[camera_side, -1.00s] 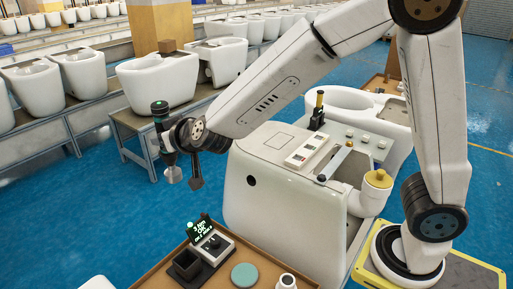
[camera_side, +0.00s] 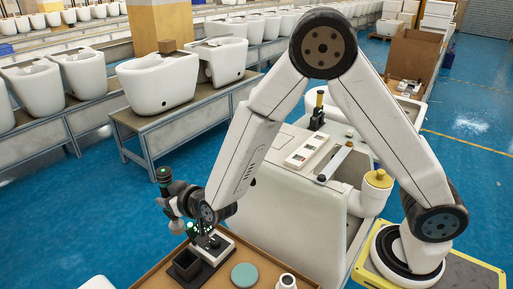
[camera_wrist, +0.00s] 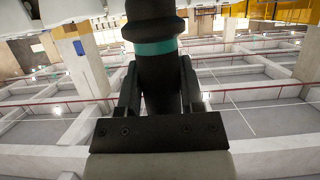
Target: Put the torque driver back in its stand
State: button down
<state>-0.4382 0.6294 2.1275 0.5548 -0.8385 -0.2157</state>
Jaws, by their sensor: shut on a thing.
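The torque driver (camera_side: 164,178) is dark with a green band near its top and a pale metal lower end. It stands roughly upright in the side view, above the far left edge of the brown tray. My gripper (camera_side: 177,194) is shut around its body. In the wrist view the dark driver (camera_wrist: 155,65) with a teal band sits between the fingers of my gripper (camera_wrist: 157,90). The stand appears to be the black square holder (camera_side: 187,263) on the tray, below and slightly right of the driver. The driver's lower tip is apart from it.
A grey device with a lit green display (camera_side: 214,243) is beside the holder, partly hidden by my wrist. A teal disc (camera_side: 245,275) and a small white cup (camera_side: 286,281) are on the brown tray (camera_side: 160,274). A white toilet body (camera_side: 290,215) stands behind.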

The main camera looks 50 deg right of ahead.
aim_at(179, 231)
jog(key=shift+f, duration=3.1)
jog(key=shift+f, duration=0.15)
jog(key=shift+f, duration=1.9)
jog(key=shift+f, duration=0.6)
jog(key=shift+f, duration=0.35)
jog(key=shift+f, duration=0.7)
jog(key=shift+f, duration=0.3)
jog(key=shift+f, duration=0.65)
jog(key=shift+f, duration=0.35)
